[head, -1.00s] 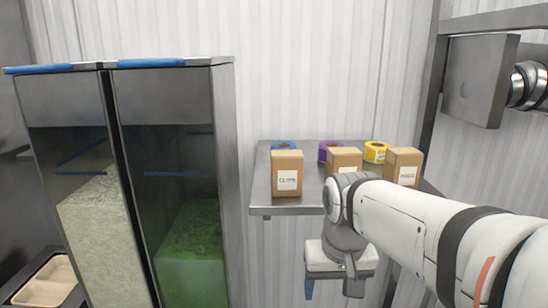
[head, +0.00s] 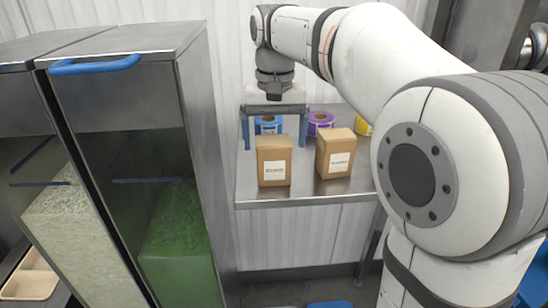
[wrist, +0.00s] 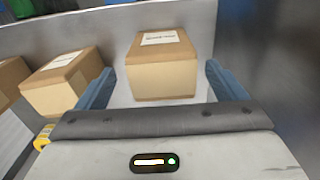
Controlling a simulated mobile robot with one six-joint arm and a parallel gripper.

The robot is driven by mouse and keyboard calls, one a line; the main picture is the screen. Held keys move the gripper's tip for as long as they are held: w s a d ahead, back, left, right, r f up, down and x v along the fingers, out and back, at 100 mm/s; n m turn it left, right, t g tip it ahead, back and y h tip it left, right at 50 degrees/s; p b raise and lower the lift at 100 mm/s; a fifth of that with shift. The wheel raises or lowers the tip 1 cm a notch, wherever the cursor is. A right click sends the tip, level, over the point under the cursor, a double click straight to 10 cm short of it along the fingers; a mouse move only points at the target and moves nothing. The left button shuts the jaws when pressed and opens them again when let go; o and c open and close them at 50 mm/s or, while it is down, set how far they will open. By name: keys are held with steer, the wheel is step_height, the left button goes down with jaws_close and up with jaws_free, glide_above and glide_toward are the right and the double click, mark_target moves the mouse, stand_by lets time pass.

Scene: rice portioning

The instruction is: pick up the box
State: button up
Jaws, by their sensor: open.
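A brown cardboard box (head: 273,160) with a white label stands upright on the left of the metal shelf (head: 300,196). In the wrist view this box (wrist: 162,75) lies centred between the two blue fingers, with a gap on each side. My gripper (head: 274,138) is open, with its fingers pointing down on either side of the box's upper part, seemingly just behind it. A second box (head: 335,155) stands to the right. The wrist view shows this neighbour (wrist: 65,82) and part of a third box (wrist: 10,80) on the left.
Blue (head: 268,124), purple (head: 320,121) and yellow (head: 363,127) tape rolls stand at the back of the shelf. A tall dispenser with green contents (head: 180,235) stands close on the left. My arm hides the shelf's right part.

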mark_target(273, 161)
steer(key=f, duration=0.2)
steer(key=w+f, duration=0.1)
steer(key=f, duration=0.1)
steer(key=shift+a+p, duration=0.1)
steer(key=shift+p, duration=0.25)
steer(key=shift+s+f, duration=0.15)
steer(key=shift+f, duration=0.15)
steer(key=c, duration=1.2)
steer(key=shift+r, duration=0.1)
